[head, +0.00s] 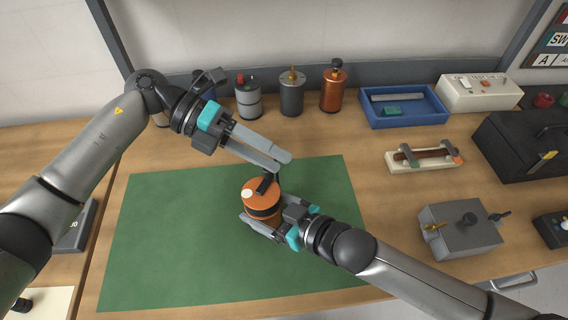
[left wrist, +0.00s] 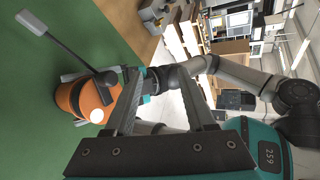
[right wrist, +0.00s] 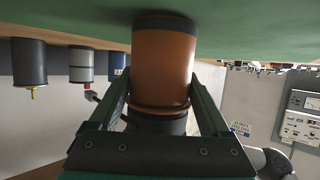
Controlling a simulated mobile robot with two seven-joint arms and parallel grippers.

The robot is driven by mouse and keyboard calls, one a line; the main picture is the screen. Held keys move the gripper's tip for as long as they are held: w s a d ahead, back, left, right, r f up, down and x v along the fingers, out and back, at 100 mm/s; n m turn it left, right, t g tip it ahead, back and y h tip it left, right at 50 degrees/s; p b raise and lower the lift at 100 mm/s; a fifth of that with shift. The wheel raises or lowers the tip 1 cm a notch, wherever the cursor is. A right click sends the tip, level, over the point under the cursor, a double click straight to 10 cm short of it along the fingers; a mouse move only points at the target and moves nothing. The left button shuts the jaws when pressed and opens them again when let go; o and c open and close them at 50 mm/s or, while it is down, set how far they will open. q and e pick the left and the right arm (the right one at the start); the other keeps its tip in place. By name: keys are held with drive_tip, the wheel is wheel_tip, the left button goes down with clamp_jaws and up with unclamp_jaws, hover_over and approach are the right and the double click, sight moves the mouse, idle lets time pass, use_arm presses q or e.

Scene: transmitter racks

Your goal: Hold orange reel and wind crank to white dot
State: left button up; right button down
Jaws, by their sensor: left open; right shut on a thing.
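The orange reel (head: 257,192) stands upright on the green mat (head: 155,245). A white dot (head: 247,193) is on the left of its top; the dot also shows in the left wrist view (left wrist: 97,116). The black crank (head: 266,183) starts at the reel's centre and points up and right, away from the dot. Its grey end (left wrist: 32,22) shows in the left wrist view. My left gripper (head: 283,161) is open and empty, just above the crank's outer end. My right gripper (right wrist: 162,98) is shut on the reel's sides from the front right.
Several canisters (head: 291,95) and a blue tray (head: 405,108) stand along the back. A small fixture (head: 423,160) and a grey box (head: 460,232) stand at the right. The left of the mat is clear.

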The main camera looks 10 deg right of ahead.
sight(265, 179)
use_arm(q)
drive_tip(key=n, duration=0.1)
drive_tip(key=n+h, duration=0.1)
drive_tip(key=n, duration=0.1)
drive_tip(key=f+n+h, duration=0.1)
drive_tip(key=n, duration=0.1)
drive_tip(key=shift+s+a, duration=0.1)
drive_tip(key=shift+a, duration=0.3)
drive_tip(key=a+n+t+h, duration=0.1)
drive_tip(key=n, duration=0.2)
drive_tip(key=a+f+n+t+h, duration=0.1)
drive_tip(key=n, duration=0.3)
drive_tip(key=a+f+n+t+h, duration=0.1)
drive_tip(key=n, duration=0.3)
drive_tip(key=shift+f+t, duration=0.15)
drive_tip(key=shift+t, duration=0.15)
drive_tip(key=shift+a+f+n+t, duration=1.55)
drive_tip(key=shift+a+n+t, duration=0.7)
drive_tip(key=shift+n, duration=3.55)
drive_tip(key=w+d+h, duration=0.1)
drive_tip(key=w+d, duration=0.1)
drive_tip(key=d, duration=0.9)
drive_tip(key=shift+w, duration=0.35)
drive_tip(key=shift+d, duration=0.1)
clamp_jaws()
